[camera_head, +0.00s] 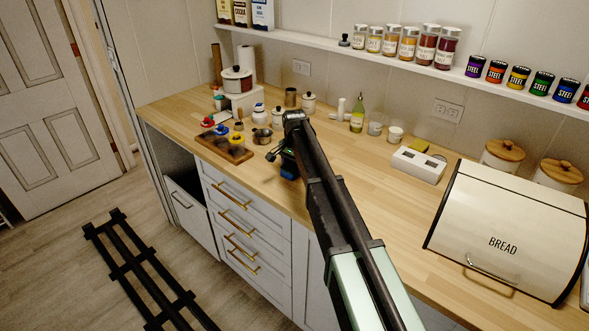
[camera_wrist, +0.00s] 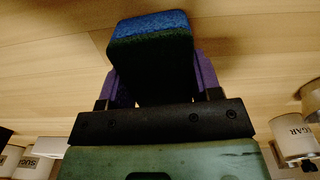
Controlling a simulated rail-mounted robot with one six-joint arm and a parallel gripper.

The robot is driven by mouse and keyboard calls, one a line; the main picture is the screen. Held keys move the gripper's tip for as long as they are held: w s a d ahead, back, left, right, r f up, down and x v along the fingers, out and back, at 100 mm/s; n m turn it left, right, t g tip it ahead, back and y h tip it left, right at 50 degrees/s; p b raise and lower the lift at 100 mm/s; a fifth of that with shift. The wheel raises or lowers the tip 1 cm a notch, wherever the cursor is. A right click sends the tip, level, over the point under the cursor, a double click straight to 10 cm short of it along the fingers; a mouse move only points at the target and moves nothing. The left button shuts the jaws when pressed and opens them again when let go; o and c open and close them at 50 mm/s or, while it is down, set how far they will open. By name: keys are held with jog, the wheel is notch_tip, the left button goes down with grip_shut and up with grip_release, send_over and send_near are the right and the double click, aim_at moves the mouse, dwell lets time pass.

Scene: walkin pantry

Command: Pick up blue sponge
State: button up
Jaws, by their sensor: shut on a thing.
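The blue sponge (camera_wrist: 150,38) has a blue top layer and a dark green side, and it fills the space between the fingers in the wrist view. My gripper (camera_wrist: 152,75), with purple fingers, is shut on it. In the head view my gripper (camera_head: 284,165) is over the wooden counter, and a small part of the blue sponge (camera_head: 289,174) shows below it. The arm hides much of the gripper and sponge there. I cannot tell exactly how far the sponge is from the counter.
A wooden board (camera_head: 225,150) with small colourful items lies left of my gripper. Jars and canisters (camera_head: 278,117) stand behind it. A white holder (camera_head: 418,165) and a bread box (camera_head: 508,228) stand at the right. The counter (camera_head: 330,135) has some clear room around my arm.

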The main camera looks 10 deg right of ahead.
aim_at(294, 164)
jog(key=shift+r, duration=0.1)
notch_tip(294, 164, up, 20)
jog(key=p, duration=2)
